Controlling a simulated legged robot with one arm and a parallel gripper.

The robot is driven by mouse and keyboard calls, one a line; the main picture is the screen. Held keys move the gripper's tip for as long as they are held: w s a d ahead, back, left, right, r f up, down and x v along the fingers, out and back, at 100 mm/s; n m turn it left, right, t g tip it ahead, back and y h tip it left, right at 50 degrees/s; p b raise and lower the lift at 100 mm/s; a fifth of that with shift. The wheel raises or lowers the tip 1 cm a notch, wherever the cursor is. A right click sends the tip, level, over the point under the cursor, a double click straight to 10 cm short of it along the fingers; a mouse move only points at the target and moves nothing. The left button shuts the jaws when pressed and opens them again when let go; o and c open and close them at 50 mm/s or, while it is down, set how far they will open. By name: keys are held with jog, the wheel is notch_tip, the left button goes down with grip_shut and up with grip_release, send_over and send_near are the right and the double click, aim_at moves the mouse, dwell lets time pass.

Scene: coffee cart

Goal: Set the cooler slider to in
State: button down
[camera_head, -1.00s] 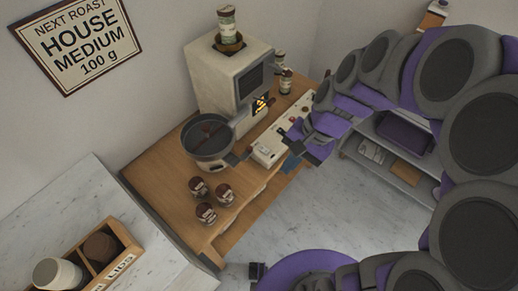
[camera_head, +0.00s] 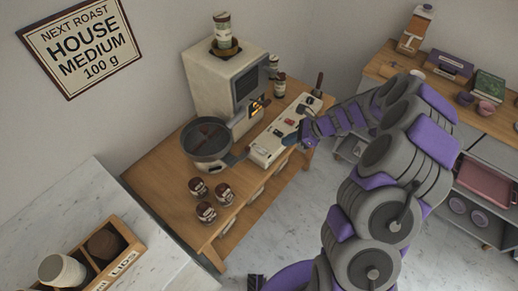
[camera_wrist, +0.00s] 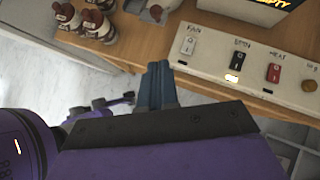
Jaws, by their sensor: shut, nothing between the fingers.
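The roaster (camera_head: 225,85) stands on the wooden table, with a round grey cooling pan (camera_head: 206,150) at its front. A dark grey-blue piece (camera_head: 238,156) juts between the pan and the control panel; I cannot tell if it is the cooler slider. No label reading cooler is legible. The white control panel (camera_head: 272,143) lies right of the pan; in the wrist view it (camera_wrist: 255,87) shows FAN, SPIN and HEAT switches and a yellowish knob. My gripper (camera_head: 289,144) is shut and empty near the panel's front side. Its blue-grey fingers (camera_wrist: 156,82) show left of the panel in the wrist view.
Several brown-capped jars (camera_head: 206,212) stand at the table's front left. A marble counter (camera_head: 85,212) with a wooden lid box (camera_head: 132,250) is at lower left. A shelf unit (camera_head: 480,125) stands at right. Marble floor (camera_head: 290,225) is open before the table.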

jog(key=a+r+b+x, duration=0.1)
jog(key=b+x, duration=0.3)
jog(key=x, duration=0.9)
jog(key=shift+w+a+r, duration=0.2)
jog(key=shift+a+r, duration=0.1)
jog(key=shift+a, duration=0.15)
jog(key=shift+w+a+p, duration=1.5)
jog(key=shift+w+a, duration=0.1)
jog(key=shift+a, duration=0.25)
jog(key=shift+a, duration=0.1)
